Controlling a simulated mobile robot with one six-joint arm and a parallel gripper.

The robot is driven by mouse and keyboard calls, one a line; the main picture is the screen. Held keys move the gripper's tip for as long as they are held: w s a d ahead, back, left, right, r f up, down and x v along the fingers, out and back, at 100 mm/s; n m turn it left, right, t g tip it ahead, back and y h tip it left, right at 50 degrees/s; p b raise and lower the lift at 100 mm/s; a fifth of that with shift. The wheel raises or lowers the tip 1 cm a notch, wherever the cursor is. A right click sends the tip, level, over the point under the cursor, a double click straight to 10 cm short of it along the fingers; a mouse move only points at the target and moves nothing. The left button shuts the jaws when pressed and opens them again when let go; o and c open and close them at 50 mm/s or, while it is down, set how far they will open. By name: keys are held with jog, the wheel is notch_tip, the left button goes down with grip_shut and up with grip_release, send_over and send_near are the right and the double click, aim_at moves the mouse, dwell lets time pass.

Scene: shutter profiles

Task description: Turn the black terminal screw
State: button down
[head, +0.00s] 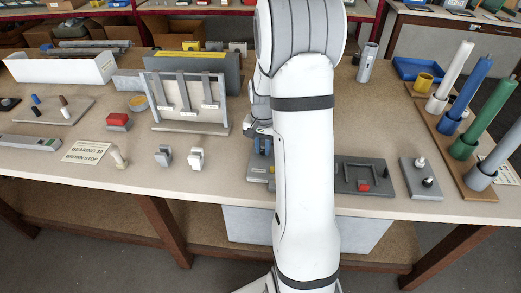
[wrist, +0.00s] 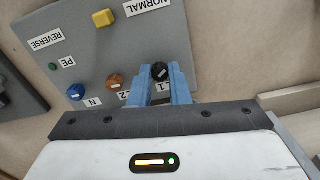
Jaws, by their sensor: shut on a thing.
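The black terminal screw (wrist: 162,70) stands on a grey panel (wrist: 130,48) in the wrist view, by a label partly covered by my gripper that seems to read L1. My gripper (wrist: 161,76) has two blue fingers, one on each side of this screw, and is shut on it. The screw's top with a pale slot mark shows between the fingertips. In the head view my white arm hides most of the panel and the screw; a bit of my gripper's blue (head: 262,145) shows left of the arm.
On the panel, a brown screw (wrist: 115,81) sits close left of my gripper, then a blue screw (wrist: 76,92), a small green one (wrist: 53,66) and a yellow block (wrist: 104,18). A grey fixture with a red block (head: 362,186) stands right of my arm.

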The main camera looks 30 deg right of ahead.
jog(key=n, duration=0.2)
jog(key=n+b, duration=0.1)
jog(key=n, duration=0.1)
jog(key=n+b, duration=0.1)
jog(key=n, duration=0.2)
jog(key=shift+w+d+r, duration=0.1)
jog(key=shift+w, duration=0.15)
jog(key=n+b, duration=0.1)
jog(key=n, duration=0.5)
jog(key=shift+n, duration=0.4)
jog(key=n+b, duration=0.1)
jog(key=n, duration=1)
jog(key=shift+b, duration=0.35)
jog(key=shift+n, duration=0.4)
jog(key=c, duration=1.5)
grip_release()
jog(key=shift+o, duration=0.7)
jog(key=shift+s, duration=0.1)
